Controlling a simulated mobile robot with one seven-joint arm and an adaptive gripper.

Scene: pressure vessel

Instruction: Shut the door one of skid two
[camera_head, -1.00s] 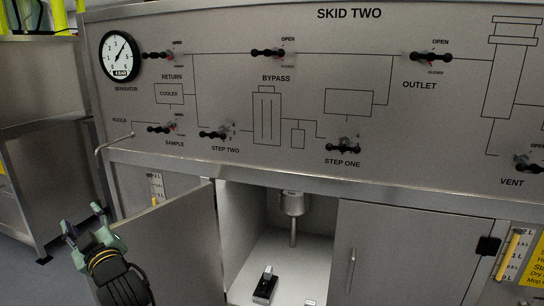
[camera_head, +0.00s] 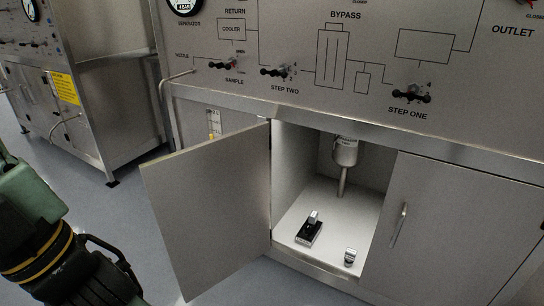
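The cabinet of skid two has its left door (camera_head: 215,205) swung wide open, hinged at the left side of the opening. Its top edge and broad face show; no label on it can be read. The cabinet's right door (camera_head: 455,215) is shut and has a vertical handle (camera_head: 399,225). My arm shows at the lower left, left of the open door and apart from it in the picture. The fingers of my gripper are outside the frame.
Inside the open cabinet are a metal vessel with a pipe (camera_head: 345,152), a black device (camera_head: 310,230) and a small item (camera_head: 350,257). The skid panel (camera_head: 300,50) with valves is above. Grey floor (camera_head: 140,215) is clear left of the door. Another skid (camera_head: 110,80) stands behind.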

